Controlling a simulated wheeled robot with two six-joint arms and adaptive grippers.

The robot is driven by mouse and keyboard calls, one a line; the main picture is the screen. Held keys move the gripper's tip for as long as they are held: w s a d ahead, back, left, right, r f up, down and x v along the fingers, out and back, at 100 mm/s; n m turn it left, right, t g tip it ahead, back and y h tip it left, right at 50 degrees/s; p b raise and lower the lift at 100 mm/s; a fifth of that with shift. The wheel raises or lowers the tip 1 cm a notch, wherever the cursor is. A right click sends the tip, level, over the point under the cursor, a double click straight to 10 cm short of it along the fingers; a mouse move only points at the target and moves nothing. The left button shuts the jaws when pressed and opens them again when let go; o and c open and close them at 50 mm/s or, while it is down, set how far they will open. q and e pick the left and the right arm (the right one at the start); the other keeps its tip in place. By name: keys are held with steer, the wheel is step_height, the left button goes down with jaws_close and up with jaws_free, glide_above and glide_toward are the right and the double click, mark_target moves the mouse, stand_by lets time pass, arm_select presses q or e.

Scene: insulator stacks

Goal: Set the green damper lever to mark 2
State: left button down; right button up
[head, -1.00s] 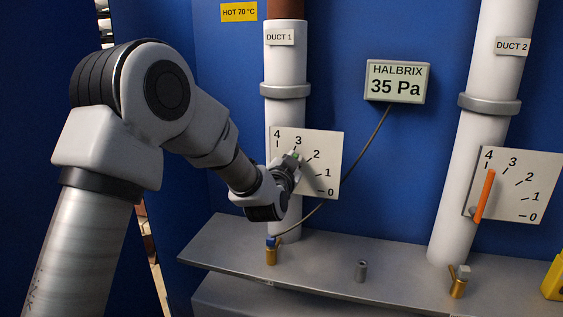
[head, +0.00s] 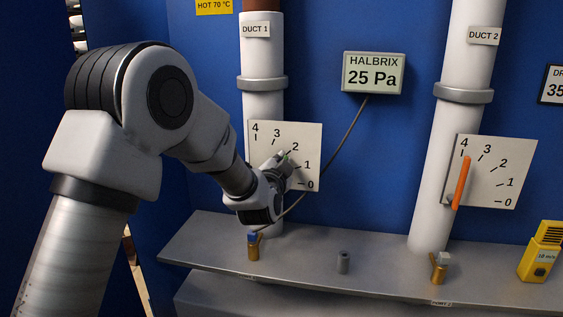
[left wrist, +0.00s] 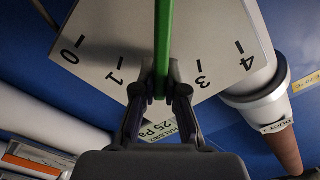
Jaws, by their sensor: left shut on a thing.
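The green damper lever shows as a small green tip (head: 285,157) in front of the white scale plate (head: 312,140) on duct 1. My left gripper (head: 282,163) is shut on it and hides most of it. In the left wrist view the green lever (left wrist: 164,40) runs up from between the fingertips (left wrist: 160,88). There it lies between the numbers 1 and 3 and covers the place of the 2. In the head view its tip points close to the 2 mark. My right gripper is not in view.
The Halbrix display (head: 373,73) reads 25 Pa, its cable hanging beside the plate. Duct 2 has an orange lever (head: 461,182) near 4.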

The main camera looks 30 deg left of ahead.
arm_select(q)
steer(key=c, duration=1.2)
jaws_free()
steer(key=shift+d, duration=0.1)
steer(key=shift+s, duration=0.1)
steer(key=v, duration=1.1)
steer(key=shift+s, duration=0.4)
